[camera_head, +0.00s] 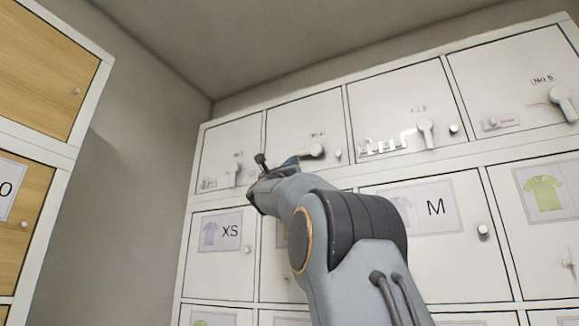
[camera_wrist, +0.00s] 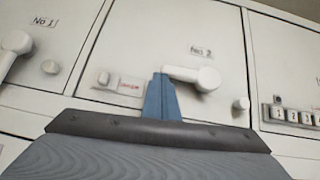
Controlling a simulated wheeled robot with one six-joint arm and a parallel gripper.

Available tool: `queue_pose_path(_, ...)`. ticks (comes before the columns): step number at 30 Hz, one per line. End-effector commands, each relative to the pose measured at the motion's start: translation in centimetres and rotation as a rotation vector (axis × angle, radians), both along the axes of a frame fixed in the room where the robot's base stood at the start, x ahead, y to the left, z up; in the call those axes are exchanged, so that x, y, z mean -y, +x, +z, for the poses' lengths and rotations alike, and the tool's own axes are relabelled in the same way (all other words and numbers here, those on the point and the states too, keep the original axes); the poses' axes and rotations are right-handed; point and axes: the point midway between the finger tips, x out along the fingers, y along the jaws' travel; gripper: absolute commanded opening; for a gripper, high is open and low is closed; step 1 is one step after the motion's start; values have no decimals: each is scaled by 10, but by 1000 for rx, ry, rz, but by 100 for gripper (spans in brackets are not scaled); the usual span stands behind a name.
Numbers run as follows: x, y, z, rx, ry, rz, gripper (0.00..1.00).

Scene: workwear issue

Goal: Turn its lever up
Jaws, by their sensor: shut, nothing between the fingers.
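The white lever (camera_wrist: 190,74) on the door labelled No 2 (camera_wrist: 202,51) lies nearly level, its free end pointing left from a round hub. It also shows in the head view (camera_head: 314,151). My gripper (camera_wrist: 160,78) is shut and empty, with its blue fingers at the lever's free end. The fingertips appear to be at or just below that end; I cannot tell whether they touch. In the head view my gripper (camera_head: 291,161) is just left of this lever. A small red-marked label plate (camera_wrist: 119,87) and a round knob (camera_wrist: 241,104) are on the same door.
Door No 1 (camera_wrist: 85,25) on the left has its own lever (camera_wrist: 14,46), hanging down-left. A number keypad (camera_wrist: 293,114) is on the door to the right. More levers (camera_head: 425,130) continue along the top row. Lower doors carry garment cards such as XS (camera_head: 220,232).

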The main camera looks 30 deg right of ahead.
Motion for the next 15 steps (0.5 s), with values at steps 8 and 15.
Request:
queue_pose_path(8,-1,0,0,0,0,1,0)
queue_pose_path(15,-1,1,-12,1,0,2,0)
